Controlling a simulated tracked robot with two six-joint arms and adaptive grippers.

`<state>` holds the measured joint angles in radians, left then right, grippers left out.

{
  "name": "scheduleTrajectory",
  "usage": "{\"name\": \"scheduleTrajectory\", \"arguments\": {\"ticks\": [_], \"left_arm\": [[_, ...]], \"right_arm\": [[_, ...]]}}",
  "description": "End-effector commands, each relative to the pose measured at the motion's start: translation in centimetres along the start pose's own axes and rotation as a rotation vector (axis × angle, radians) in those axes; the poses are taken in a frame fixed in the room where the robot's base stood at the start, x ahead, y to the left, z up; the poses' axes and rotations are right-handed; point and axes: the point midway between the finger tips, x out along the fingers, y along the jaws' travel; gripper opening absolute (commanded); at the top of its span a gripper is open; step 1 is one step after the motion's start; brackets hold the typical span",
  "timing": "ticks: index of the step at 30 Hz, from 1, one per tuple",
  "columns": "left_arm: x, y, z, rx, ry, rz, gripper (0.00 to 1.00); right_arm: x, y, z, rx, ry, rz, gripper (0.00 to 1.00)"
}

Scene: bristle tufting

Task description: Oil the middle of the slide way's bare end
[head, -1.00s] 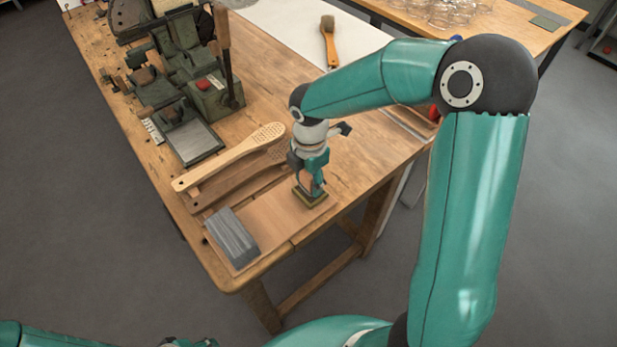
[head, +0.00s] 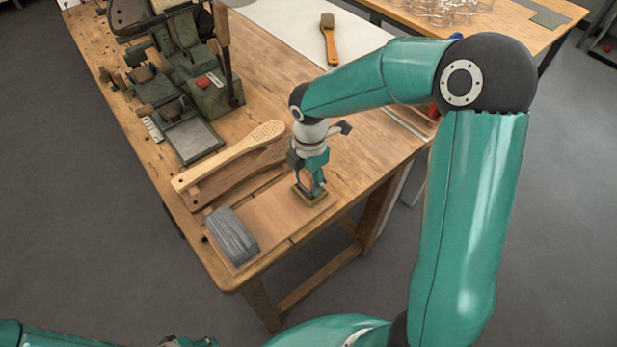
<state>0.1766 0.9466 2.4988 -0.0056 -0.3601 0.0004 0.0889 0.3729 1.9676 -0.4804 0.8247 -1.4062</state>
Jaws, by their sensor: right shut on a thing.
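My right gripper (head: 312,180) is shut on a small dull yellow pad (head: 309,196). The pad is low over the right part of a flat wooden board (head: 275,213) near the table's front corner. I cannot tell whether it touches the board. A grey block (head: 231,236) sits on the board's left end, apart from the pad, with bare wood between them. The board looks like the slide way, though its far edge is partly hidden by the gripper. No oil can be made out. Parts of my left arm show at the bottom left edge; its gripper does not show.
A pale wooden brush body with holes (head: 230,155) lies beside a darker one (head: 240,177) behind the board. A green machine (head: 190,80) with a metal plate (head: 193,138) stands farther back. A brush (head: 328,40) lies on a white sheet (head: 290,22). The tabletop right of the gripper is clear.

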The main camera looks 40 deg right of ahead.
Motion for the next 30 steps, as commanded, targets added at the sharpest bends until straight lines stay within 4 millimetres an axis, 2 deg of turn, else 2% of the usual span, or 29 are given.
{"name": "scheduleTrajectory", "arguments": {"ticks": [30], "left_arm": [[0.44,-0.16,0.00,0.000,0.000,0.000,0.40]], "right_arm": [[0.77,0.02,-0.04,-0.001,0.000,-0.001,0.21]]}}
